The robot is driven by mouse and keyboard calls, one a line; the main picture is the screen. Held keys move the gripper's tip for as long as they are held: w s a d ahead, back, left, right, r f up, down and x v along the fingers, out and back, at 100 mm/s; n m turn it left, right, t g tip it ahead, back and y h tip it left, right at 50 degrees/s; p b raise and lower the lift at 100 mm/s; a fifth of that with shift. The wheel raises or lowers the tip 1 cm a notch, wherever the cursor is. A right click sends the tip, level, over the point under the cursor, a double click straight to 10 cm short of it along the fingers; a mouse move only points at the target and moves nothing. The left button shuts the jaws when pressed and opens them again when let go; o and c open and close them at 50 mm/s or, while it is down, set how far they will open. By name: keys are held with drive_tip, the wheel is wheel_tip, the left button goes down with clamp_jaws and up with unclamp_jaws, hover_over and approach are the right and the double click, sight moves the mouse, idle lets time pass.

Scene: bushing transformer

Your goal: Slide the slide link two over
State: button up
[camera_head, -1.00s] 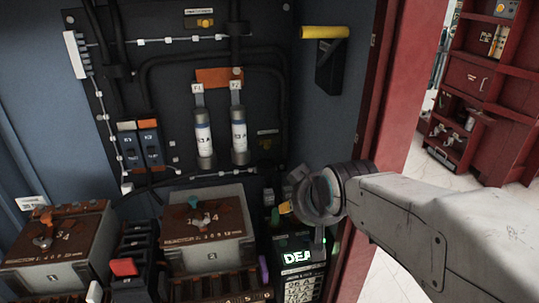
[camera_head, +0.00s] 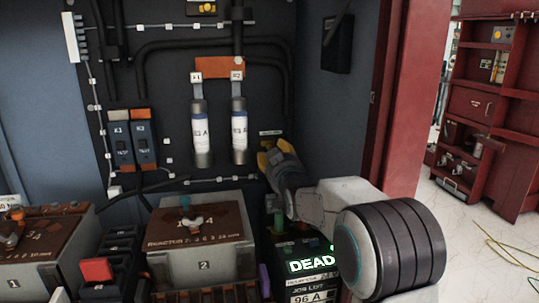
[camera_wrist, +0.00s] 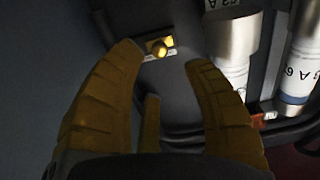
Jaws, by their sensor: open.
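A small plate with a round yellow knob (camera_wrist: 158,46) is on the dark panel in the wrist view; it may be slide link two, but I cannot read a number on it. My gripper (camera_wrist: 162,57) is open, its yellow fingers spread to either side below the knob, with nothing between them. I cannot tell whether a fingertip touches the plate. In the head view my gripper (camera_head: 274,154) is at the panel's right side, just under a small label (camera_head: 270,133), and hides the knob. A similar yellow-knobbed plate (camera_head: 203,8) is at the top of the panel.
Two fuse cylinders (camera_head: 200,135) stand left of my gripper, with black cables (camera_head: 180,43) around them. Below are a grey box marked 2 (camera_head: 203,263), a red-topped switch (camera_head: 97,270) and a lit display (camera_head: 311,264). The blue side wall (camera_head: 335,125) is close on the right.

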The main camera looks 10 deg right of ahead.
sight(270, 146)
drive_tip(key=shift+w+p, duration=0.35)
drive_tip(key=shift+w, duration=3.25)
drive_tip(key=shift+o, duration=0.3)
clamp_jaws()
